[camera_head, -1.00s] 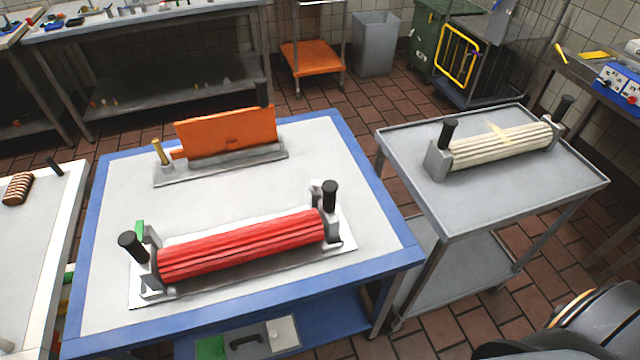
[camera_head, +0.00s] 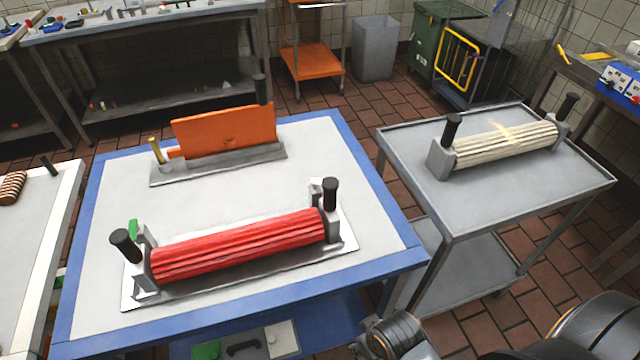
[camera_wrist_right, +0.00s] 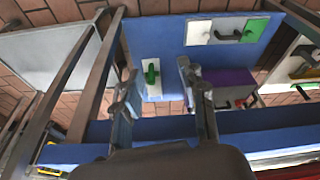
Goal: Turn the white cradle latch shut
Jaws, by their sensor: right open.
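The red ridged roller (camera_head: 240,245) lies in a cradle on a metal plate on the blue-edged table (camera_head: 405,225). A small white latch (camera_head: 316,187) stands at the cradle's right end, beside a black handle (camera_head: 330,195); its exact turn is too small to tell. A green latch (camera_head: 133,230) stands at the left end. My right gripper (camera_wrist_right: 157,73) is open and empty in the right wrist view, over the table's lower shelf area. The white latch is not clear in that view. In the head view only part of my right arm shows at the bottom edge. My left gripper is out of view.
An orange panel (camera_head: 225,130) on a base stands at the table's back. A grey cart (camera_head: 480,205) on the right holds a cream roller (camera_head: 505,146). A narrow gap separates table and cart. A panel with a black handle (camera_wrist_right: 228,34) lies on the blue shelf.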

